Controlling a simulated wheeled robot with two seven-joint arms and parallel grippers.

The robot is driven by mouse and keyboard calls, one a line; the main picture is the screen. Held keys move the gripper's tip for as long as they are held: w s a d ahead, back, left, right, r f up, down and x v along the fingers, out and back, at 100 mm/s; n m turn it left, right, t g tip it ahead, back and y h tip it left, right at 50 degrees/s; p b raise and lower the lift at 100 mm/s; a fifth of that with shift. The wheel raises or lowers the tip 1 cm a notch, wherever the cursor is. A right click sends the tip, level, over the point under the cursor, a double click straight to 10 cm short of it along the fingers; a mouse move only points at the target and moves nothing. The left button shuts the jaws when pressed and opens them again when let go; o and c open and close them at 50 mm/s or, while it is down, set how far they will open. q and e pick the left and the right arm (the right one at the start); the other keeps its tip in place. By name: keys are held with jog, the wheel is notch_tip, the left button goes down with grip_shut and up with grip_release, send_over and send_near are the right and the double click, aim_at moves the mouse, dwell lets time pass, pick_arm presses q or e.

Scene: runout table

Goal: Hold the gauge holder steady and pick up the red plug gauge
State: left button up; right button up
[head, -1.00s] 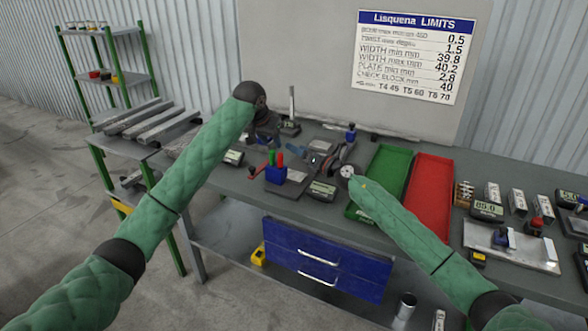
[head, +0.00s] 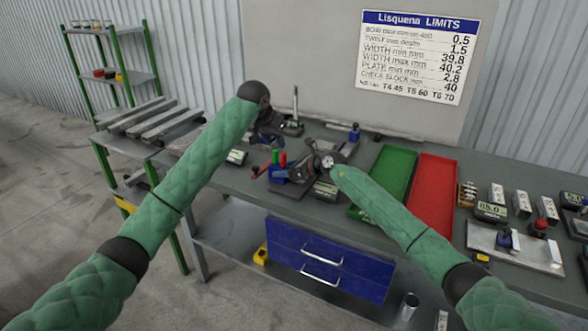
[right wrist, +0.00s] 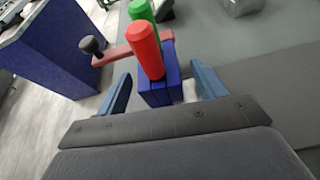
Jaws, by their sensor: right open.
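The blue gauge holder (head: 279,176) stands near the front edge of the grey bench. The red plug gauge (head: 283,159) stands upright in it, beside a green one (head: 275,157). In the right wrist view the red plug gauge (right wrist: 145,48) rises from the blue holder (right wrist: 164,93), with the green one behind. My right gripper (right wrist: 163,90) is open, its fingers on either side of the holder with gaps visible. It also shows in the head view (head: 296,172), just right of the holder. My left gripper (head: 270,133) is behind the holder, apart from it; its fingers are unclear.
A red bar with a dark knob (right wrist: 92,44) lies close beside the holder. A display device (head: 325,191) sits in front of my right gripper. Green (head: 384,180) and red (head: 430,190) trays lie to the right. Several gauges and blocks fill the far right bench.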

jog(key=shift+x, duration=1.45)
